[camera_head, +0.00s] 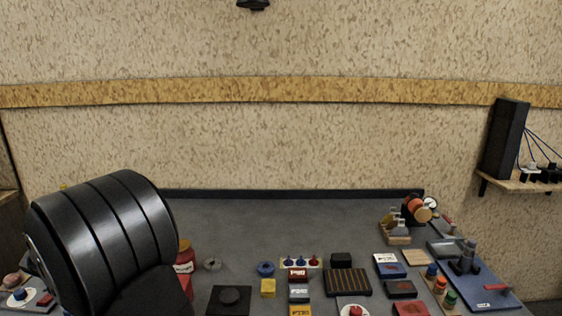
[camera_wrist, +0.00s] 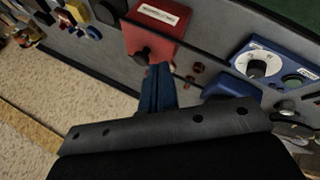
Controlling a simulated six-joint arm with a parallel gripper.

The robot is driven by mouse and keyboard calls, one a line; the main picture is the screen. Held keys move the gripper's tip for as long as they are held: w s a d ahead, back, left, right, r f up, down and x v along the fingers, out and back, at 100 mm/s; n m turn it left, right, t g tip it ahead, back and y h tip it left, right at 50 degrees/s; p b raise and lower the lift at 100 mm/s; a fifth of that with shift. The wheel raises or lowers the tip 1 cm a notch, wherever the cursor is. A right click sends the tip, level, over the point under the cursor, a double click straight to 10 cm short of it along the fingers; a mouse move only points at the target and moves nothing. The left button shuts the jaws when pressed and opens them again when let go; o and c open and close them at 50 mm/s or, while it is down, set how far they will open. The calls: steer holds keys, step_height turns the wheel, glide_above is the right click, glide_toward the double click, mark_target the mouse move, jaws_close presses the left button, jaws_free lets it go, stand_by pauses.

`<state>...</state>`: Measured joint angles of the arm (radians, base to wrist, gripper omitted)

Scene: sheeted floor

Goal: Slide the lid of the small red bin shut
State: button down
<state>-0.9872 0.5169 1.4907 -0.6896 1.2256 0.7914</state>
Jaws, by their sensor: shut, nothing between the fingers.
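The small red bin (camera_wrist: 158,22) is at the top centre of the wrist view, with a white label on its top and a black knob on its near side. How far its lid is open cannot be told. My gripper (camera_wrist: 159,69) is shut and empty, its dark blue fingers pointing at the bin close to the knob. Whether the fingertips touch the knob or bin is unclear. In the head view my black arm covers the left of the table, hiding the gripper; a red edge beside it may be part of the bin.
A blue box with a white dial panel (camera_wrist: 264,62) lies right of the fingers in the wrist view. In the head view, a red jar (camera_head: 184,259), a black plate (camera_head: 229,297) and several small boxes crowd the front. The grey table (camera_head: 290,218) is clear at the back.

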steer(key=c, duration=1.3)
jaws_free()
steer(key=o, duration=0.4)
steer(key=shift+w, duration=0.1)
steer(key=shift+c, duration=0.2)
steer(key=o, duration=0.9)
steer(key=w+d+r+m+g, duration=0.1)
steer(key=m, duration=0.2)
steer(key=w+d+r+m+g, duration=0.1)
steer(key=m, duration=0.2)
steer(key=w+d+r+m+g, duration=0.1)
steer(key=w+m, duration=0.1)
steer(key=m, duration=0.2)
steer(key=shift+r+y, duration=0.3)
steer(key=shift+r, duration=0.1)
steer(key=shift+o, duration=0.2)
steer(key=w+d+r+m+g+y, duration=0.3)
steer(key=w+r+m, duration=0.35)
steer(key=m, duration=0.65)
steer(key=f, duration=0.3)
steer(key=s+f, duration=0.1)
steer(key=f, duration=0.4)
steer(key=shift+s+d+f, duration=0.2)
steer(key=shift+s+f, duration=0.2)
steer(key=shift+r, duration=0.1)
step_height(320, 180, up, 10)
